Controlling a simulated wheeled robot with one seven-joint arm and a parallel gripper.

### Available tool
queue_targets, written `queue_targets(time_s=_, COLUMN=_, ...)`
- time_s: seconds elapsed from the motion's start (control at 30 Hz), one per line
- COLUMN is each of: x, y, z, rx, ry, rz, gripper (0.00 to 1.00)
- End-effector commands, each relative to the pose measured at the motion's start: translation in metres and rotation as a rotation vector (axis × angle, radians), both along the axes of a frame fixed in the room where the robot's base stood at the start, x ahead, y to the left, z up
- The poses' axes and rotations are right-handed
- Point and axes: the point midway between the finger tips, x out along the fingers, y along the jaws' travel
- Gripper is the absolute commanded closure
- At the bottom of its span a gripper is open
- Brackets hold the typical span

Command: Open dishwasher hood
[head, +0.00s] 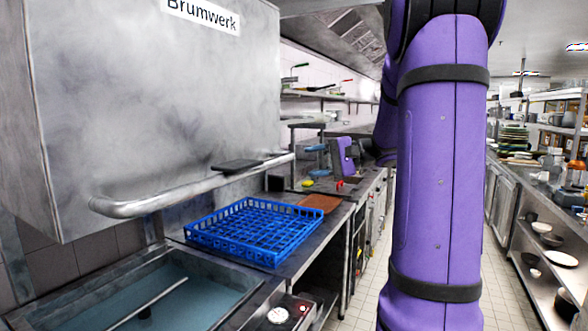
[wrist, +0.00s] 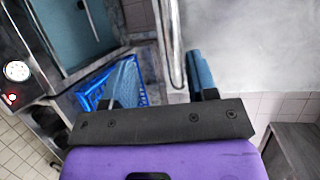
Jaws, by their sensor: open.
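The dishwasher hood (head: 150,110) is a large grey steel box marked "Brumwerk" at the left of the head view. Its lower edge stands above a basin (head: 190,290) of teal water, with wall tiles showing in the gap. A tubular handle (head: 185,190) runs along the hood's front. My gripper (head: 314,160) is open and empty, beyond the handle's right end in the head view and apart from it. In the wrist view, the handle (wrist: 172,45) appears between the blue fingers of my gripper (wrist: 162,62); its depth from them is unclear. The hood (wrist: 250,40) fills the upper right there.
A blue rack (head: 255,232) sits on the counter right of the basin, with a brown board (head: 319,203) behind it. A dial (head: 278,315) is on the front panel. Shelves with dishes (head: 545,235) stand at the right. The tiled aisle (head: 362,270) is clear where visible.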

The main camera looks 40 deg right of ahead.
Motion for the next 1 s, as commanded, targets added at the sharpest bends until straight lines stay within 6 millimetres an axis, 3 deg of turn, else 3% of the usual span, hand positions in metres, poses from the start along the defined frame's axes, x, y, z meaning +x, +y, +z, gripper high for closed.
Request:
queue_targets(time_s=0.17, x=0.003, y=0.004, z=0.015, rx=-0.001, ry=0.001, rz=0.000, gripper=0.47)
queue_targets(time_s=0.7, x=0.063, y=0.060, z=-0.001, rx=0.001, ry=0.003, rz=0.003, gripper=0.47)
queue_targets(time_s=1.0, x=0.078, y=0.073, z=-0.005, rx=0.000, ry=0.001, rz=0.001, gripper=0.47)
